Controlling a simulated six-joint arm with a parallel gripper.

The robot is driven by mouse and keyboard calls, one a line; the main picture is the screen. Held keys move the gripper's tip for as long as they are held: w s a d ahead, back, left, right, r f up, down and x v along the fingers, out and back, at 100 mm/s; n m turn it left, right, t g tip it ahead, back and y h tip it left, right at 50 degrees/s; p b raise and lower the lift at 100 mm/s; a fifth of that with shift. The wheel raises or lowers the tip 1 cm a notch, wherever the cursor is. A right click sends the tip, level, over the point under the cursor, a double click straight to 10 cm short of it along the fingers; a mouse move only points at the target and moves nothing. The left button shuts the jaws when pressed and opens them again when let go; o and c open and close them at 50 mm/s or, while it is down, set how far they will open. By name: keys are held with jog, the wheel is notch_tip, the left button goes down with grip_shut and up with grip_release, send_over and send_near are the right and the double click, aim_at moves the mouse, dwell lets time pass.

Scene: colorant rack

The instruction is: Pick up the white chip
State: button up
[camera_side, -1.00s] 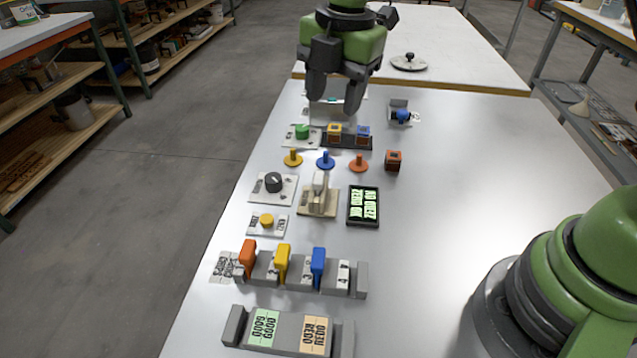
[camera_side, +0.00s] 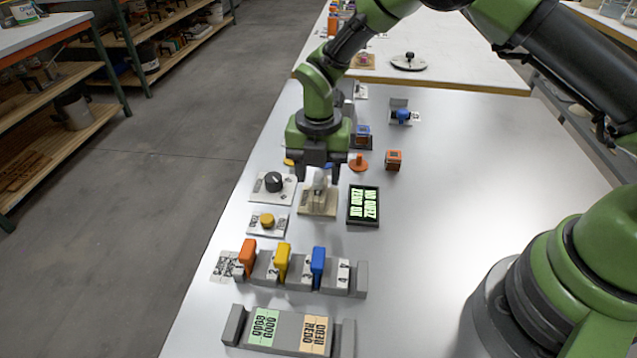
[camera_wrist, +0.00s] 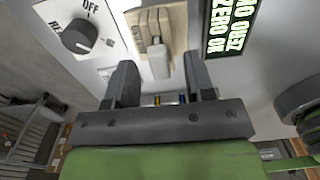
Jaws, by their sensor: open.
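The white chip (camera_side: 319,183) appears to be the pale upright piece on the beige holder (camera_side: 316,208) in the middle of the table. In the wrist view the white chip (camera_wrist: 158,62) stands against the beige holder (camera_wrist: 177,22). My gripper (camera_side: 320,178) points down over the holder, with its fingers apart on either side of the chip. In the wrist view my gripper (camera_wrist: 160,70) is open, with the chip between its fingertips and a gap on both sides.
A black dial (camera_side: 273,182) is just left of the holder and a display with green text (camera_side: 363,204) just right. A yellow button (camera_side: 266,220) and a rack of orange, yellow and blue pieces (camera_side: 358,279) lie nearer.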

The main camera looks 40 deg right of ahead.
jog(key=shift+f, duration=0.45)
jog(key=shift+c, duration=0.2)
grip_shut()
